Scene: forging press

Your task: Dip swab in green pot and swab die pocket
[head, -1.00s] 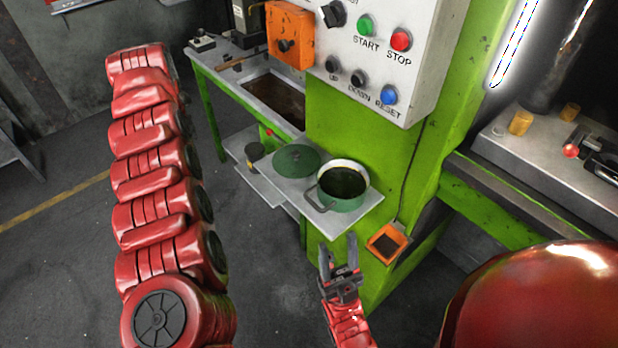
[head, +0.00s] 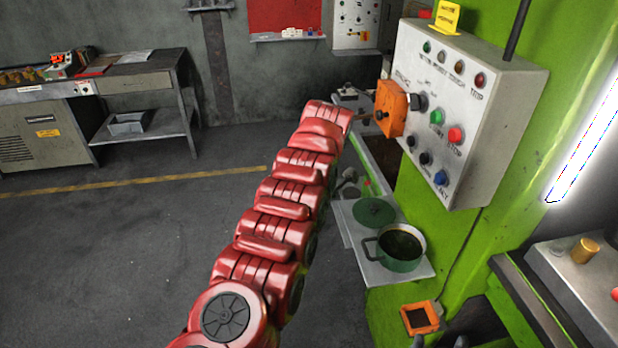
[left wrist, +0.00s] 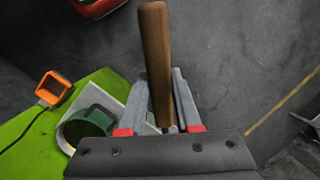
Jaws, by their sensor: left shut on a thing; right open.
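The green pot (head: 402,250), open and holding dark liquid, stands on a small grey shelf at the press's side. Its green lid (head: 374,211) lies behind it. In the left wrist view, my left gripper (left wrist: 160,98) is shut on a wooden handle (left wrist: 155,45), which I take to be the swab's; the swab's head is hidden. The green pot (left wrist: 88,128) shows to the left of that gripper, apart from it. Only dark fingertips of my right gripper (head: 440,342) show, empty, at the bottom edge. I cannot make out the die pocket.
A control box (head: 455,110) with buttons juts from the green press column above the pot. A metal block with a brass-coloured cylinder (head: 585,250) is at right. The floor at left is clear up to a workbench (head: 140,80).

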